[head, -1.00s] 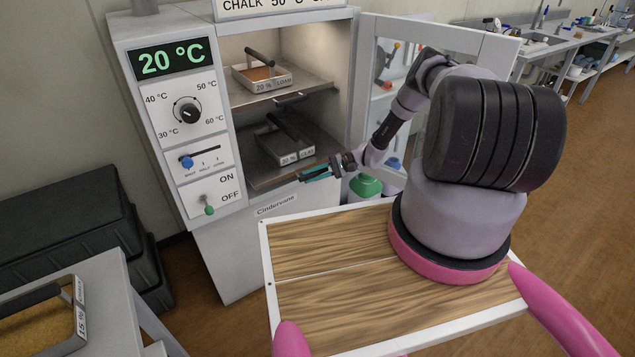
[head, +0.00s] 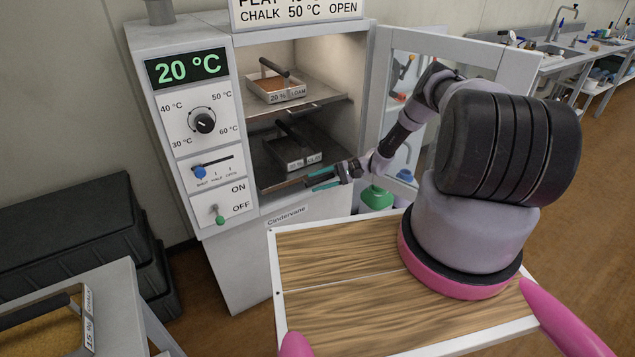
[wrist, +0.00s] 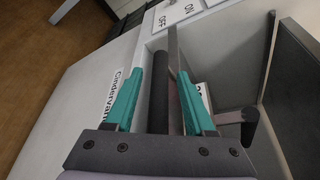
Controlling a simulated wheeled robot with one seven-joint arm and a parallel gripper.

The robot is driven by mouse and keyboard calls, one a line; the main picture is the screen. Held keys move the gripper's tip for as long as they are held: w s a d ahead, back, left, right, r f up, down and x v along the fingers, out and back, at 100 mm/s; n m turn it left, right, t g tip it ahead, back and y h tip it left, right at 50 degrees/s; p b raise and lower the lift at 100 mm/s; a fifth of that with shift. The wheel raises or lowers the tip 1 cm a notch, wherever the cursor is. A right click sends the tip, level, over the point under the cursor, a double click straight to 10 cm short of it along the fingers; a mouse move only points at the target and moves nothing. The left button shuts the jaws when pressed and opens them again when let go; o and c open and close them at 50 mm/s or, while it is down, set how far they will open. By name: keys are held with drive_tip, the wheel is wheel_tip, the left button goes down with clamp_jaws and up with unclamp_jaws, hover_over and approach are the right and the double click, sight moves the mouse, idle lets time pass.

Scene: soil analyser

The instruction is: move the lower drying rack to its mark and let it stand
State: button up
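The lower drying rack (head: 268,177) is the lower shelf inside the open oven cabinet. A grey tray labelled clay (head: 297,161) with a dark handle stands on it. My gripper (head: 311,182) is at the rack's front edge, near its right end. In the wrist view my gripper (wrist: 162,75) has its two teal fingers apart, with a dark round bar (wrist: 188,100) between them, nearer the right finger. A gap shows on the bar's left side. The bar looks like a handle, but I cannot tell whether it is the rack's. No mark for the rack can be made out.
An upper rack (head: 325,102) holds a loam tray (head: 280,92). The open cabinet door (head: 400,75) stands to the right, close to my arm. The control panel (head: 205,130) is on the left.

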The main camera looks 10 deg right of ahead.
drive_tip(key=r, duration=0.9)
drive_tip(key=shift+w+r, duration=0.2)
drive_tip(key=shift+r, duration=0.15)
drive_tip(key=shift+s+r, duration=0.15)
drive_tip(key=shift+r, duration=0.1)
